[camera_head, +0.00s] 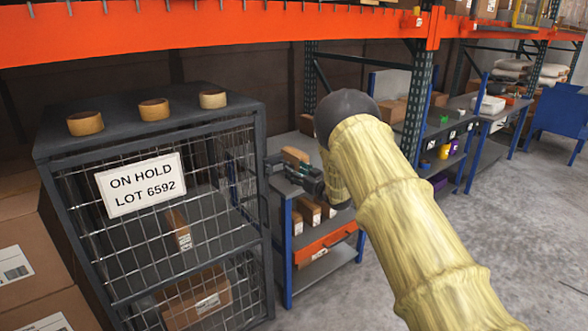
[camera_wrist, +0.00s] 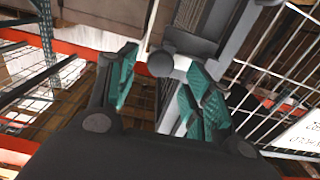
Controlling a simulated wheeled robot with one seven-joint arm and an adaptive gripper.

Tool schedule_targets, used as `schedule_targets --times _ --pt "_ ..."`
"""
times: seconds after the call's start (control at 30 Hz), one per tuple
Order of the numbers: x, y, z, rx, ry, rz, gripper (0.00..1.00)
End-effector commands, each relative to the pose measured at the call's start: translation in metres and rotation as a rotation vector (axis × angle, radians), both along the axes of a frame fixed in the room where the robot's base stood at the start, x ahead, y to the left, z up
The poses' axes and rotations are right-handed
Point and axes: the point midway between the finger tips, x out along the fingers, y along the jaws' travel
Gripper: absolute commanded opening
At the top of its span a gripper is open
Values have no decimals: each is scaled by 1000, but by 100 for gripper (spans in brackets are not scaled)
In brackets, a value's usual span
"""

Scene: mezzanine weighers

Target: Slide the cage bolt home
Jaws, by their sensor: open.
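The cage (camera_head: 150,110) is a dark steel mesh locker at the left in the head view, with a white sign reading "ON HOLD LOT 6592" (camera_head: 140,185). My gripper (camera_head: 279,167) is beside the cage's right front upright, pointing at it. In the wrist view my gripper (camera_wrist: 161,78) is open, with teal pads on both sides of a round grey knob (camera_wrist: 160,63), which looks like the cage bolt's handle. The knob lies between the fingertips, nearer the right one; I cannot tell if either pad touches it. The bolt's body is hidden in the head view.
Several wooden rings, one here (camera_head: 154,109), sit on the cage top. Boxes (camera_head: 190,300) lie inside it. A blue-legged shelf unit (camera_head: 287,255) with cartons stands just right of the cage. An orange rack beam (camera_head: 220,28) crosses above. Grey floor (camera_head: 510,230) is free at right.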

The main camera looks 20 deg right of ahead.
Motion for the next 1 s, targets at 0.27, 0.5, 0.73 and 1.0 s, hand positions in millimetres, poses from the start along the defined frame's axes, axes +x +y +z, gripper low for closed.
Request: schedule_targets --times 0.27,0.5,0.73,1.0 --pt "19 6 0 -1 1 -1 51" --pt "21 7 -1 0 1 -2 51" --pt "21 7 -1 0 1 -1 23" --pt "21 8 -1 0 1 -1 0"
